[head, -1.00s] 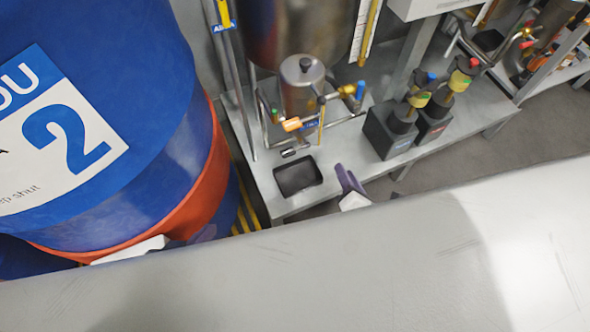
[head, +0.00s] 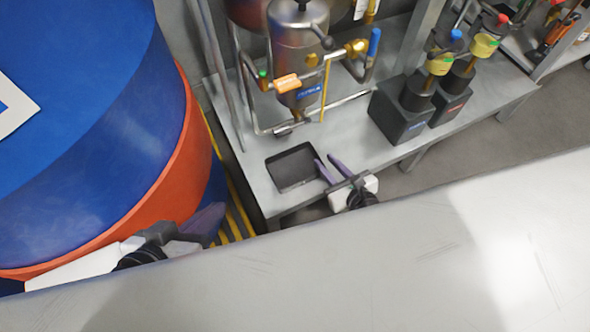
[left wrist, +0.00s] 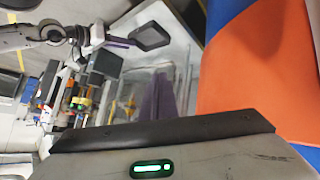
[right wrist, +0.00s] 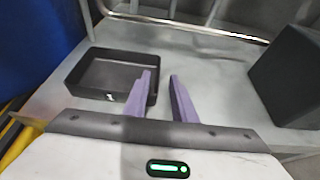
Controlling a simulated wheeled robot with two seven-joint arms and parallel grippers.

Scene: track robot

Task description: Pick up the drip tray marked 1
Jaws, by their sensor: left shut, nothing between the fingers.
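The drip tray (head: 291,170) is a black, shallow, empty rectangular tray on a grey bench, near its front left corner. In the right wrist view the tray (right wrist: 106,76) has a small white mark on its front wall, too small to read. My right gripper (head: 328,163) is open at the tray's right side. In the right wrist view its left finger overlaps the tray's right wall and its right finger is outside; I cannot tell whether they touch. My left gripper (head: 214,218) is shut and empty, beside the blue and orange drum, away from the tray.
The large blue and orange drum (head: 110,130) fills the left. A steel vessel with pipes and valves (head: 300,60) stands behind the tray. Dark blocks with valve tops (head: 400,112) stand to the right on the bench (head: 350,125). Bare bench top lies between.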

